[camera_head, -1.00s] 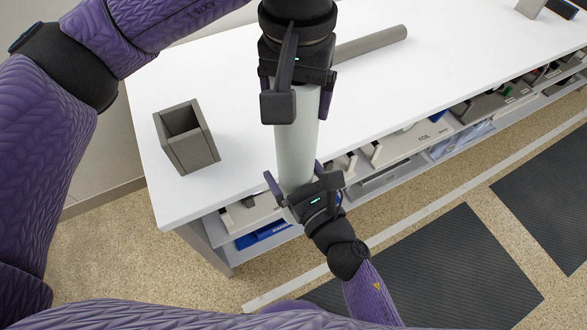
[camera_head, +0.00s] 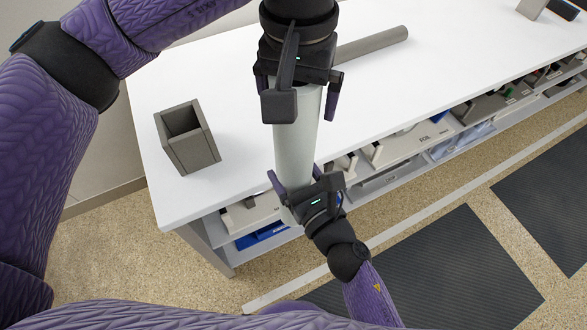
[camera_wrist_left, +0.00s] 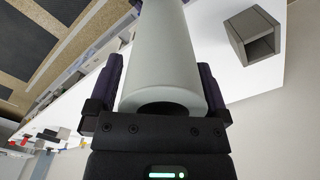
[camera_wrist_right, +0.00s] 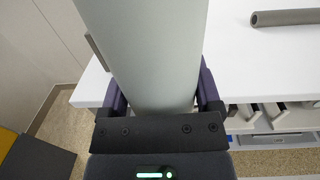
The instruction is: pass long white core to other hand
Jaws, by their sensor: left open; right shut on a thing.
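The long white core (camera_head: 295,150) is a pale grey-white cylinder, held roughly upright in front of the white table's near edge. My right gripper (camera_head: 305,188) is shut on its lower part. My left gripper (camera_head: 298,98) is open at its upper end, with one finger on each side of the core. In the left wrist view the core (camera_wrist_left: 165,50) runs between the spread fingers, its hollow end close to the palm. In the right wrist view the core (camera_wrist_right: 150,50) stands between the right fingers.
A grey open box (camera_head: 193,150) stands on the white table (camera_head: 240,90) at the left. A grey tube (camera_head: 372,44) lies behind my left gripper. Shelves with boxes (camera_head: 395,145) run under the table edge. Dark mats (camera_head: 440,270) lie on the floor.

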